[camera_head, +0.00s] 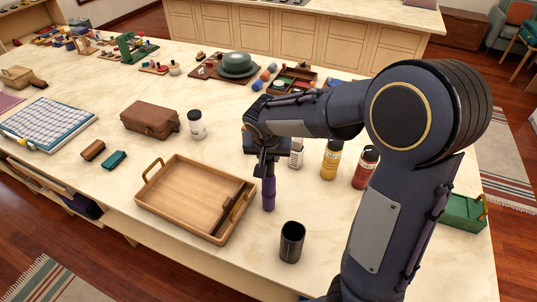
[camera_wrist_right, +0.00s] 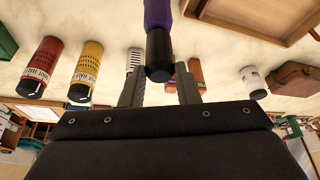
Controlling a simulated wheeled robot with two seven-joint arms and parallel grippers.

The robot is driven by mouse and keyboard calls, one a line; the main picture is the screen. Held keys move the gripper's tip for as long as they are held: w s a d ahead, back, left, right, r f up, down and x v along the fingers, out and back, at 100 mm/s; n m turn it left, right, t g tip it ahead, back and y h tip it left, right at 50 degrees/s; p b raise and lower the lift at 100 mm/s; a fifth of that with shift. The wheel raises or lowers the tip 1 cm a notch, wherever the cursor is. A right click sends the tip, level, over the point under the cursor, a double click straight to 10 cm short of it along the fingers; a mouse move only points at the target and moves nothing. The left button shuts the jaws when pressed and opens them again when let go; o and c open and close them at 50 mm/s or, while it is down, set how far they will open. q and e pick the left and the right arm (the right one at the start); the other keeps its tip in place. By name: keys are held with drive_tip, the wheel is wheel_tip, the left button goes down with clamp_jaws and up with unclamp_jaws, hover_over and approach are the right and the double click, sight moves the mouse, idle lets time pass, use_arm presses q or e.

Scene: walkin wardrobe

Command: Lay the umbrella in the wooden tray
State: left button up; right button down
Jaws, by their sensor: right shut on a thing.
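The umbrella (camera_head: 268,192) is a folded purple one with a black handle. It hangs upright from my right gripper (camera_head: 268,152), which is shut on its handle. In the right wrist view, the black handle (camera_wrist_right: 159,55) is between the fingers of the right gripper (camera_wrist_right: 160,90). The wooden tray (camera_head: 180,198) is light wood with brass-like handles and lies left of the umbrella. A dark brown long item (camera_head: 226,212) lies along its right inner side. The tray's corner shows at the upper right of the wrist view (camera_wrist_right: 246,22). My left gripper is not in view.
A black cup (camera_head: 291,243) stands in front of the umbrella. A yellow canister (camera_head: 330,163) and a red canister (camera_head: 363,170) stand to the right. A brown case (camera_head: 150,118) and a white jar (camera_head: 197,126) stand behind the tray. The counter's front edge is close to the tray.

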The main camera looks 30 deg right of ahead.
drive_tip(key=shift+f, duration=0.2)
drive_tip(key=c, duration=1.1)
unclamp_jaws()
drive_tip(key=shift+r, duration=0.1)
drive_tip(key=shift+a+r, duration=0.1)
drive_tip(key=shift+r, duration=0.35)
drive_tip(key=v, duration=1.1)
drive_tip(key=s+a+f+n+t+y, duration=0.1)
drive_tip(key=s+f+n+y, duration=0.1)
drive_tip(key=s, duration=0.8)
drive_tip(key=s+a+f+n+y, duration=0.1)
drive_tip(key=s+f+y, duration=0.3)
drive_tip(key=s, duration=0.6)
drive_tip(key=shift+s+a+n+t, duration=0.25)
drive_tip(key=shift+n+t, duration=0.15)
drive_tip(key=shift+n, duration=0.5)
drive_tip(key=shift+f, duration=0.15)
